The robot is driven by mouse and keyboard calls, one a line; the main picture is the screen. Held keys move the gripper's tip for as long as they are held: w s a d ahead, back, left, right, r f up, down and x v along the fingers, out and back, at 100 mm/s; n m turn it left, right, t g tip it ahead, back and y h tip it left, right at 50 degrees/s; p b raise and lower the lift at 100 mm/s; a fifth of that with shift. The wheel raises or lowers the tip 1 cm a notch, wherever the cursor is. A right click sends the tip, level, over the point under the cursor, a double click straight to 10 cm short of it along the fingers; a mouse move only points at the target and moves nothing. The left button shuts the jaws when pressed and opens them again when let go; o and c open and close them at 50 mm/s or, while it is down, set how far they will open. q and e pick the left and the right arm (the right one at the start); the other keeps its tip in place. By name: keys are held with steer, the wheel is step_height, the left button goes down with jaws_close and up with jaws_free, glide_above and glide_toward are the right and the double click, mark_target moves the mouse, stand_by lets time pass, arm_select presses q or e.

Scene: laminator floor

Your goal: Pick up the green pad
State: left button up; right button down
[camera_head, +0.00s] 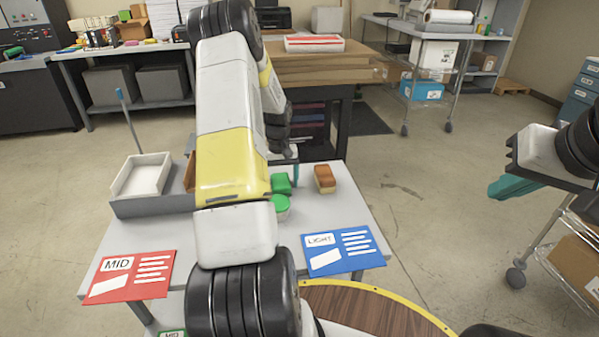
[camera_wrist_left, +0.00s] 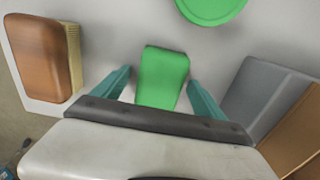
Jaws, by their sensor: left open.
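The green pad (camera_wrist_left: 162,78) lies on the grey table between the open teal fingers of my left gripper (camera_wrist_left: 158,95) in the left wrist view. A gap shows on each side of it. In the head view the green pad (camera_head: 281,183) is partly hidden by my left arm, and one teal finger of my left gripper (camera_head: 294,172) shows beside it. My right gripper (camera_head: 512,187) is at the right, away from the table; its teal fingers are seen from the side, so their opening is unclear.
A brown block with a bristled side (camera_head: 325,179) stands right of the pad. A round green lid (camera_head: 280,203) is in front of it. A grey tray with a white bin (camera_head: 143,176) is at left. Red MID (camera_head: 125,276) and blue LIGHT (camera_head: 343,251) cards lie at the table's front.

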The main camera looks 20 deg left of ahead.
mark_target(280, 179)
arm_select(q)
steer(key=c, duration=1.5)
steer(key=shift+r, duration=0.15)
step_height(280, 179, up, 10)
steer(key=shift+f, duration=0.1)
